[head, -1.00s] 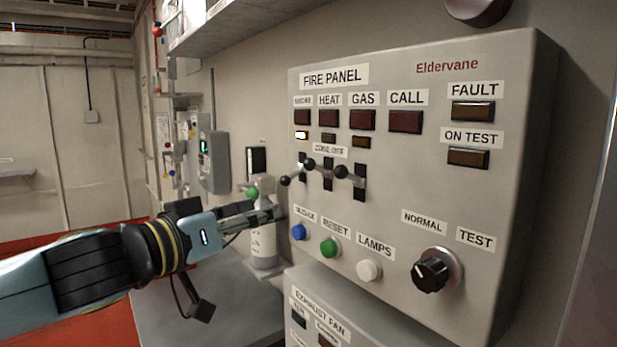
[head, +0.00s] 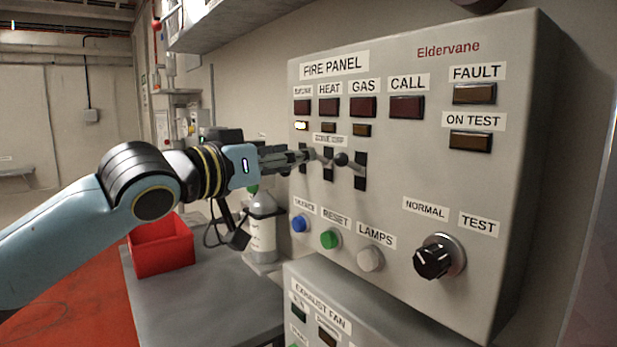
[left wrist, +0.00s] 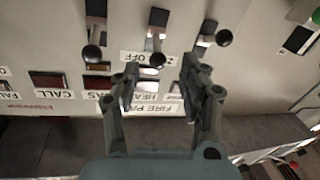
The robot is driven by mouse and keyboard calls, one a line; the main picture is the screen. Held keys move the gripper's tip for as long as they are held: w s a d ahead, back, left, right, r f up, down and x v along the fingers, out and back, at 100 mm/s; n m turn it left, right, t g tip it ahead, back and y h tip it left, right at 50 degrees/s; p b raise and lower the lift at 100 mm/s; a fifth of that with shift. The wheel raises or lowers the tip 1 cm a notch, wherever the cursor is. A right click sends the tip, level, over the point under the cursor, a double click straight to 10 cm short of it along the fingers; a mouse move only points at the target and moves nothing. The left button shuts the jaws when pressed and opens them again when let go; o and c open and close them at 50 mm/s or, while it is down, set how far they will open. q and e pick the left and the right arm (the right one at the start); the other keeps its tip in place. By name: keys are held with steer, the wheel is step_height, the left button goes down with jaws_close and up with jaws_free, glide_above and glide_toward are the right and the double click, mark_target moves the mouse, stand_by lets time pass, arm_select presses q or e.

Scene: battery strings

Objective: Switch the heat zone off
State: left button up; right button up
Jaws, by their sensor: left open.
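The fire panel (head: 400,165) has three zone-off levers with black knobs below its SMOKE, HEAT and GAS lamps. The gas lever (head: 341,159) shows just right of the fingertips. In the left wrist view, where the panel is upside down, the heat lever (left wrist: 155,58) lies between and just beyond the open fingers. The gas lever (left wrist: 92,53) is left of them and the smoke lever (left wrist: 222,39) right. My right gripper is not in view.
The lamp under SMOKE (head: 301,126) is lit; those under HEAT (head: 328,128) and GAS (head: 361,130) are dark. Buttons and a black knob (head: 433,262) sit lower on the panel. A bottle (head: 264,228) and red bin (head: 161,246) stand on the grey bench (head: 205,310).

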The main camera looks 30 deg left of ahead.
mark_target(318, 157)
arm_select(q)
steer(key=shift+w+d+b, duration=0.25)
steer(key=shift+w+b, duration=0.2)
steer(key=shift+w, duration=0.65)
steer(key=shift+w+d+b, duration=0.25)
steer(key=shift+w+b, duration=0.15)
steer(key=shift+w, duration=0.7)
steer(key=shift+r, duration=0.1)
jaws_close()
